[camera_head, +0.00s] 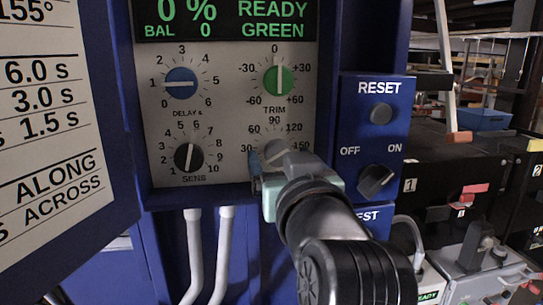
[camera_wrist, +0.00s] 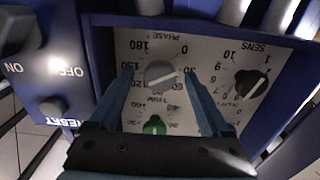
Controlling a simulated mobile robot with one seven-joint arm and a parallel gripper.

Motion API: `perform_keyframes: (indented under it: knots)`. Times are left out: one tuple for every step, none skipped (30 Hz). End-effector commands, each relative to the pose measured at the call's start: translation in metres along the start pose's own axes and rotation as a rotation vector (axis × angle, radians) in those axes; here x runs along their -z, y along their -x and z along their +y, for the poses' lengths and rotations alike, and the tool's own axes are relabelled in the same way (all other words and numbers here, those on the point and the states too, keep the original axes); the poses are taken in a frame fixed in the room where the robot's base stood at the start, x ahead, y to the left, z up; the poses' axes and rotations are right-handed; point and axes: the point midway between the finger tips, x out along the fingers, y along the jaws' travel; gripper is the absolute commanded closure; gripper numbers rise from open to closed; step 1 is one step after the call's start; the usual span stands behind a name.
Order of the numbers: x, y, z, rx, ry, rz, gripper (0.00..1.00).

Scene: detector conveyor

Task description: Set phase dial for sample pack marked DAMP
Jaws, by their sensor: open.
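The grey phase dial (camera_wrist: 160,75) sits on the white control panel (camera_wrist: 210,50), shown upside down in the wrist view. Its scale runs from 0 to 180; I cannot read its exact setting. My gripper (camera_wrist: 159,82) is open, with one blue finger on each side of the dial; I cannot tell whether they touch it. In the head view my gripper (camera_head: 277,180) is at the panel's lower right and hides most of the phase dial. The display (camera_head: 225,18) reads 0 %, READY, BAL 0, GREEN. No pack marked DAMP is in view.
The blue delay dial (camera_head: 180,83), green trim dial (camera_head: 278,80) and black sens dial (camera_head: 188,157) are close by. The RESET button (camera_head: 381,113) and OFF/ON switch (camera_head: 376,181) are to the right. A chart (camera_head: 50,130) stands at left, partly cut off.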

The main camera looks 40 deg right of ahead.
Motion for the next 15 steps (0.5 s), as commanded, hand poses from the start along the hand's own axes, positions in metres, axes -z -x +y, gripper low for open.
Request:
perform_keyframes:
  knots:
    - [0.0000,0.0000,0.0000,0.000,0.000,0.000,0.18]
    - [0.0000,0.0001,0.0000,0.000,0.000,0.000,0.18]
    - [0.0000,0.0001,0.0000,0.000,0.000,0.000,0.18]
    - [0.0000,0.0001,0.0000,0.000,0.000,0.000,0.18]
    - [0.0001,0.0002,0.0000,0.000,0.000,0.000,0.24]
    - [0.0001,0.0002,0.0000,0.000,0.000,0.000,0.31]
    - [0.0001,0.0003,0.0000,0.000,0.000,0.000,0.36]
    - [0.0001,0.0003,0.0000,0.000,0.000,0.000,0.42]
    - [0.0001,0.0003,0.0000,0.000,0.000,0.000,0.49]
    - [0.0001,0.0003,0.0000,0.000,0.000,0.000,0.54]
    - [0.0001,0.0003,0.0000,0.000,0.000,0.000,0.60]
    - [0.0001,0.0004,0.0000,0.000,0.000,0.000,0.67]
    - [0.0001,0.0004,0.0000,0.000,0.000,0.000,0.72]
    - [0.0001,0.0004,0.0000,0.000,0.000,0.000,0.78]
    - [0.0002,0.0004,0.0001,0.000,0.000,0.000,0.85]
